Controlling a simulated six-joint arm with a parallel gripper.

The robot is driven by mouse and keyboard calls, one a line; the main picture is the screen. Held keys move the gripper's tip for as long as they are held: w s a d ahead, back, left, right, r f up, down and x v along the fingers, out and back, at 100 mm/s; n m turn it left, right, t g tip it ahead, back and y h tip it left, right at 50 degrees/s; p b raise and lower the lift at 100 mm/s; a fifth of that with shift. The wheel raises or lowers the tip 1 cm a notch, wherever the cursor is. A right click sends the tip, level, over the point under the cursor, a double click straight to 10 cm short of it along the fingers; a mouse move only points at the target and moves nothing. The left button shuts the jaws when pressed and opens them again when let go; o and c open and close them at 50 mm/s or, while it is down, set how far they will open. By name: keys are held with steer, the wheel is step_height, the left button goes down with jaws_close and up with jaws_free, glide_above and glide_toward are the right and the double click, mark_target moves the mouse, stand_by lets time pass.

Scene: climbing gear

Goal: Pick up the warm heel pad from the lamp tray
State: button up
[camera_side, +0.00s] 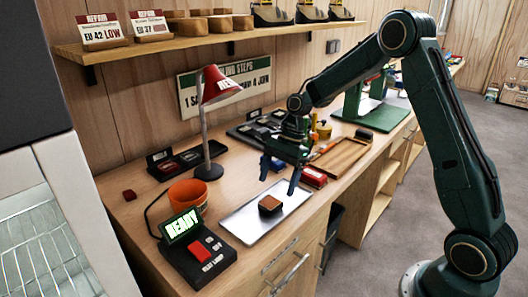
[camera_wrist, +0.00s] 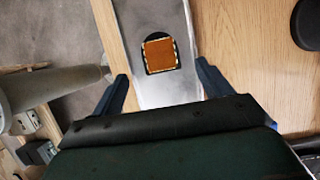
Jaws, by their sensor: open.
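The heel pad (camera_side: 270,205) is a small block with an orange-brown top and dark sides. It lies on the silver metal tray (camera_side: 246,222) near the bench's front edge. In the wrist view the heel pad (camera_wrist: 160,54) shows as an orange square on a dark rounded patch on the tray (camera_wrist: 165,92). My gripper (camera_side: 278,182) is open and empty, pointing down above the tray's far end. In the wrist view the fingers of my gripper (camera_wrist: 164,88) stand wide apart, one on each side of the tray, with the pad ahead between them.
A red lamp (camera_side: 219,86) stands behind the tray. An orange bowl (camera_side: 188,193) and a black box with a green READY display (camera_side: 181,226) sit to the left. Red blocks (camera_side: 313,177) and a wooden tray (camera_side: 342,157) lie to the right.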

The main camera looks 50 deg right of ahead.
mark_target(270, 202)
steer(key=shift+f, duration=0.2)
steer(key=shift+x, duration=2.55)
steer(key=shift+a, duration=0.15)
steer(key=c, duration=1.1)
steer(key=shift+c, duration=0.2)
steer(key=shift+r, duration=0.15)
step_height(270, 202, up, 10)
steer(key=shift+w, duration=0.1)
